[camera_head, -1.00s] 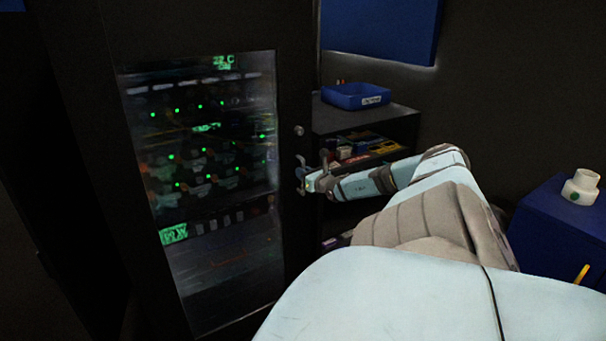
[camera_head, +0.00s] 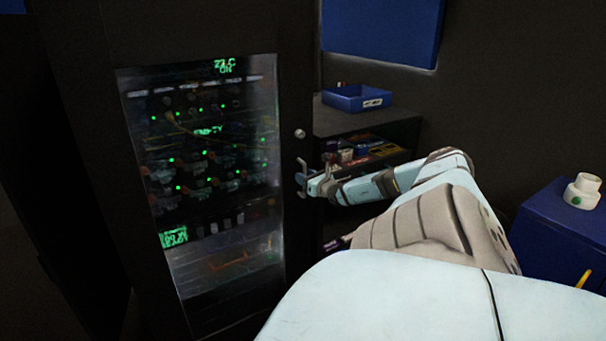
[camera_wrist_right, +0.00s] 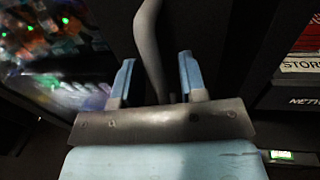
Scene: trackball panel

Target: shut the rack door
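The rack door (camera_head: 293,235) is dark with a large glass pane (camera_head: 210,215), through which lit equipment shows. It looks shut or nearly shut; I cannot tell if a small gap is left. Its grey bar handle (camera_head: 301,178) is at the right edge, below a round knob (camera_head: 300,133). My right gripper (camera_head: 313,184) is at the handle, just to its right. In the right wrist view the handle (camera_wrist_right: 149,45) stands between the two blue fingers (camera_wrist_right: 157,80), which are apart with room on both sides. My left gripper is out of view.
A dark shelf unit (camera_head: 385,122) with a blue bin (camera_head: 356,98) on top stands right of the rack, behind my right arm. A blue cabinet (camera_head: 545,235) with a white round object (camera_head: 582,191) is at far right.

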